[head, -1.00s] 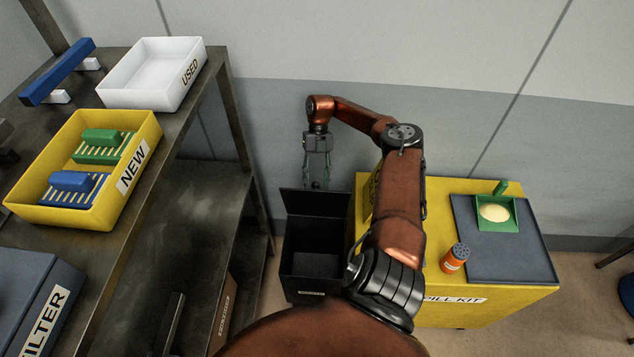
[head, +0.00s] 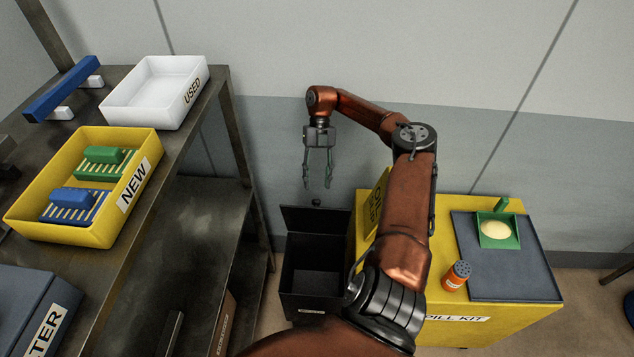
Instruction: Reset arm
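My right arm reaches forward from the bottom of the head view and bends left at the elbow. My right gripper (head: 318,184) hangs pointing down, its two thin fingers apart with nothing between them. It is above and behind the open black bin (head: 312,285), in front of the grey wall, and touches nothing that I can see. My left gripper and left arm are not in view.
A yellow spill kit (head: 480,322) at right bears a dark mat (head: 540,285), green dustpan (head: 497,232) and orange shaker (head: 456,277).

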